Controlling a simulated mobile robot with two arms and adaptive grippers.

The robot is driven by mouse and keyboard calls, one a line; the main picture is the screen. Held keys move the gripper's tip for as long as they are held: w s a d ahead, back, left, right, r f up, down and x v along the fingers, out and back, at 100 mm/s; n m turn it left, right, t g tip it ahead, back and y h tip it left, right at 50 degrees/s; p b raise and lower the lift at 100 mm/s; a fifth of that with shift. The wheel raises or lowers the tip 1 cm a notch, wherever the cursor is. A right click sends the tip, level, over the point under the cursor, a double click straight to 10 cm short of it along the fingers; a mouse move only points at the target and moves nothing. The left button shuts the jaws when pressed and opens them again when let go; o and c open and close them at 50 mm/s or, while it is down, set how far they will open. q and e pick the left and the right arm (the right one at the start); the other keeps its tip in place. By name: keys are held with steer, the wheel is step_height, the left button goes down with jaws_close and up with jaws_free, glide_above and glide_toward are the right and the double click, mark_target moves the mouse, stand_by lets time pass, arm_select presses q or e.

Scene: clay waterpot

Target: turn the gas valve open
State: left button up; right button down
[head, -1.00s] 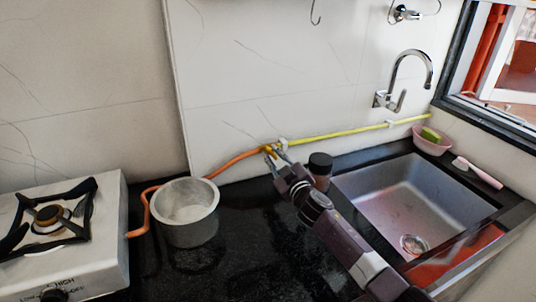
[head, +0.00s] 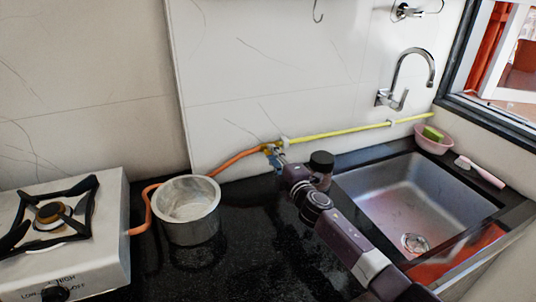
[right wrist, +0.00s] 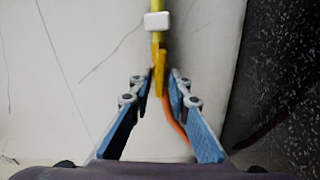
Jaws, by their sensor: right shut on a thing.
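The gas valve (head: 268,148) is a small yellow fitting low on the white wall, where the yellow pipe (head: 335,132) meets the orange hose (head: 240,158). In the right wrist view its yellow handle (right wrist: 159,76) sits between the fingertips, roughly in line with the pipe. My right gripper (head: 277,157) reaches the valve from the front right, and it also shows in the right wrist view (right wrist: 160,84). It is shut on the valve handle with its blue-padded fingers on either side. The fingers partly hide the valve in the head view. My left gripper is not in view.
A metal pot (head: 188,212) and a gas stove (head: 70,225) are to the left. A sink (head: 410,200) with a tap (head: 400,80) is to the right. The black counter (head: 255,225) is clear in front.

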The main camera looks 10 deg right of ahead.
steer(key=shift+r+n, duration=0.1)
steer(key=shift+n, duration=0.4)
steer(key=shift+d+r, duration=0.1)
steer(key=c, duration=2)
jaws_free()
steer(key=shift+c, duration=0.2)
steer(key=s+d, duration=0.2)
steer(key=s, duration=0.9)
steer(key=shift+s, duration=0.4)
steer(key=shift+d+r, duration=0.1)
steer(key=shift+r, duration=0.05)
